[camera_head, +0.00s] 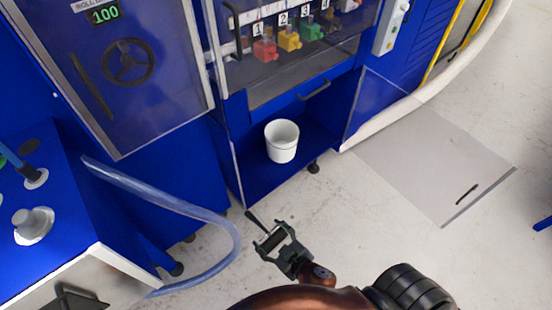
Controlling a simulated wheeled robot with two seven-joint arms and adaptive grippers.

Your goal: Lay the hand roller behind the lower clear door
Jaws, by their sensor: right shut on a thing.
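My right gripper (275,243) is in the lower middle, shut on the hand roller (256,220). A thin dark end of the roller sticks out up and to the left of the fingers; the rest is partly hidden between them. The gripper is in front of the lower compartment, apart from it in the picture. The lower clear door (430,160) appears swung open to the right, a see-through panel with a dark handle near its free edge. In the blue compartment stands a white bucket (282,142). My left gripper is not in view.
Above the compartment is a clear panel with a handle (314,91), with numbered coloured parts (289,40) behind it. A clear hose (190,207) loops out at the left beside a blue machine. Bare compartment floor (268,180) shows in front of the bucket.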

